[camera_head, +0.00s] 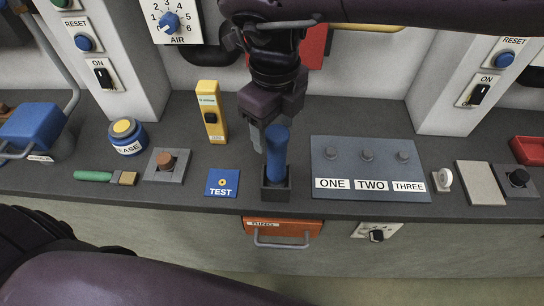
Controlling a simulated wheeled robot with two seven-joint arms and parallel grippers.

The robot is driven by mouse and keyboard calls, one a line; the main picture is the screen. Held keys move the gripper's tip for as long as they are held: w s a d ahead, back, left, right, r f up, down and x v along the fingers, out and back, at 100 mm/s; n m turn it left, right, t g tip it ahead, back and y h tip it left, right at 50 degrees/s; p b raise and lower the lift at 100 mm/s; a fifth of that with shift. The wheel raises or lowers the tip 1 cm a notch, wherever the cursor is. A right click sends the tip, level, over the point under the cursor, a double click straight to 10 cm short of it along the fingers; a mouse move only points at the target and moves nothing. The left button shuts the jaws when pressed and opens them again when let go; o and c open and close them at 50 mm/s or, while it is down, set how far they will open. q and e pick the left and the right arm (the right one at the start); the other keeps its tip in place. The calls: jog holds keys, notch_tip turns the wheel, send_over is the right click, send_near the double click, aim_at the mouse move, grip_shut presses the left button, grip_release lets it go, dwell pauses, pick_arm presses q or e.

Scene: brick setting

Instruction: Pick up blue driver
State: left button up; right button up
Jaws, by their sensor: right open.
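The blue driver (277,154) stands upright with its blue handle up in a small black holder (276,192) near the front edge of the grey worktop. My right gripper (267,136) points down at the top of the handle. It is open, with one grey finger just left of the handle. The other finger is hard to make out, and I cannot tell whether the fingers touch the handle. My left gripper is out of view.
A blue TEST plate (222,183) lies left of the holder, and a yellow meter (212,112) stands behind it. A panel (370,150) marked ONE, TWO, THREE lies close on the right. An orange drawer (283,231) is below the edge.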

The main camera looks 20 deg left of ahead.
aim_at(277, 146)
jog(key=shift+s+d+f+p, duration=0.1)
jog(key=shift+d+f+p, duration=0.1)
jog(key=shift+f, duration=0.3)
jog(key=shift+d+f+p, duration=0.15)
jog(key=shift+f+p, duration=0.05)
jog(key=shift+f, duration=0.3)
notch_tip(277, 146, down, 3)
jog(key=shift+r+p, duration=0.2)
jog(key=shift+p, duration=0.15)
jog(key=shift+a+f, duration=0.1)
jog(key=shift+f, duration=0.45)
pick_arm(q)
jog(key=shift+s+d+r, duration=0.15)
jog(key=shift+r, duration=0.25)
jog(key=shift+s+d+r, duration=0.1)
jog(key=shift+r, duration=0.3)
pick_arm(e)
jog(key=c, duration=1.3)
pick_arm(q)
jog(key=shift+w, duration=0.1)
pick_arm(e)
jog(key=shift+o, duration=0.2)
jog(key=shift+r, duration=0.15)
